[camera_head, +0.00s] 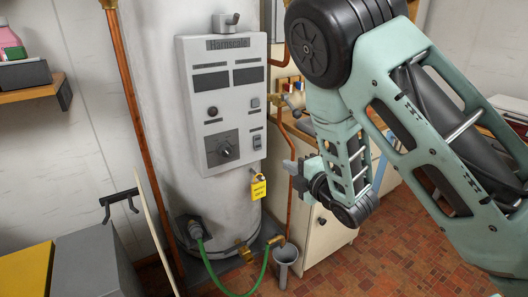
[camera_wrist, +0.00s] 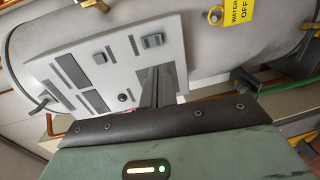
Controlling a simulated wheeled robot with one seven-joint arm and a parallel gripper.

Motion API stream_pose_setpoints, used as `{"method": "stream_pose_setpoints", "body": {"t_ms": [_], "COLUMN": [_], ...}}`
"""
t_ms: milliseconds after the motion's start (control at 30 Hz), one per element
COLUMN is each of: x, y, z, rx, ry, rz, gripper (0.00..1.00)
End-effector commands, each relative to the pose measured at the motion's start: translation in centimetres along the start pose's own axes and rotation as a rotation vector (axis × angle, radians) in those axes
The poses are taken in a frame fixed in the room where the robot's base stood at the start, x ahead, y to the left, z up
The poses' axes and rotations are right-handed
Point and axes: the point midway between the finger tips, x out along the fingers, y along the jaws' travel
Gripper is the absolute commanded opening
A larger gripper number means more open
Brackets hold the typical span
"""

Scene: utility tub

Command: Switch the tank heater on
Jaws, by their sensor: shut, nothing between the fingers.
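The tank heater is a white upright cylinder (camera_head: 230,205) with a grey control panel (camera_head: 186,75) marked "Harnscale". In the wrist view the rocker switch (camera_wrist: 153,40) and button (camera_wrist: 99,58) are clear. My gripper (camera_head: 290,166) is shut and empty, right of the tank in the head view.
A yellow tag (camera_head: 259,188) reading partly "WATER OFF" hangs below the panel. A green hose (camera_head: 234,292) loops at the tank's foot. Copper pipes (camera_head: 129,90) run beside the tank. A white cabinet (camera_head: 325,235) stands to the right. Open tiled floor (camera_head: 400,255) lies in front.

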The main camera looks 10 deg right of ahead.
Motion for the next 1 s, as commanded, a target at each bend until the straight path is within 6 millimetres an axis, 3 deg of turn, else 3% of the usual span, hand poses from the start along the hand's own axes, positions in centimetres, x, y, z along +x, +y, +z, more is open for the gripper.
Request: {"method": "stream_pose_setpoints", "body": {"t_ms": [600, 800, 1000], "x": [11.1, 13.1, 13.5], "y": [0.1, 0.1, 0.0], "z": [0.0, 0.0, 0.0], "rx": [0.001, 0.002, 0.002], "ry": [0.0, 0.0, -0.001], "rz": [0.0, 0.0, -0.001], "gripper": [0.0, 0.0, 0.0]}}
